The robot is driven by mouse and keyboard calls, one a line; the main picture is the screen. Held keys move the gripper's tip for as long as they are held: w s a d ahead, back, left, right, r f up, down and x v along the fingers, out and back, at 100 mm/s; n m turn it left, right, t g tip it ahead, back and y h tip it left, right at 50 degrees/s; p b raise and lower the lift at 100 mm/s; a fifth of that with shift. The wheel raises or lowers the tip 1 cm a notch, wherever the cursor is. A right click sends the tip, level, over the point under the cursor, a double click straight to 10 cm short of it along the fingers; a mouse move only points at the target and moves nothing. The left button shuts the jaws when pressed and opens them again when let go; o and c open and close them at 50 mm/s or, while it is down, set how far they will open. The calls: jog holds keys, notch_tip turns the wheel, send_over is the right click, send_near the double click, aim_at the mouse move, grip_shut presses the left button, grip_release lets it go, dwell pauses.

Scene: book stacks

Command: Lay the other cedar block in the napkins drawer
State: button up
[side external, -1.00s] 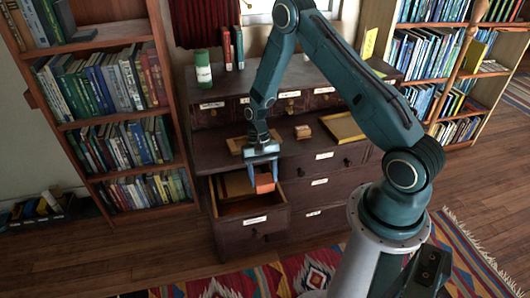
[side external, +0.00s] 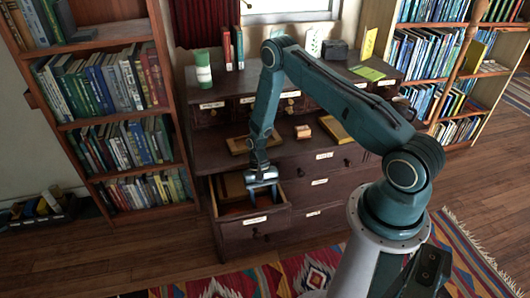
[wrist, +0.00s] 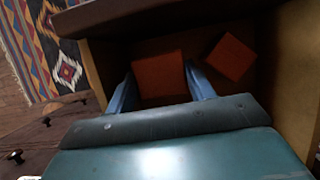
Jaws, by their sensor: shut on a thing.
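My gripper (side external: 263,190) reaches down into an open drawer (side external: 255,226) at the lower left of the dark dresser. The drawer's label is too small to read. In the wrist view, the two blue fingers of my gripper (wrist: 160,74) are shut on an orange-brown cedar block (wrist: 160,78). A second cedar block (wrist: 231,57) lies at an angle to the right of it, apart from it, on the drawer floor. The drawer walls and my gripper hide most of the held block in the side view. I cannot tell whether it touches the floor.
The dresser's lower ledge holds a wooden tray (side external: 238,146), a small light-brown block (side external: 303,132) and a yellow-edged tray (side external: 337,130), partly behind my arm. Bookshelves flank the dresser.

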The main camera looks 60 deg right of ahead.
aim_at(263, 205)
jog(key=shift+f, duration=1.9)
jog(key=shift+f, duration=0.1)
jog(key=o, duration=1)
jog(key=v, duration=1.2)
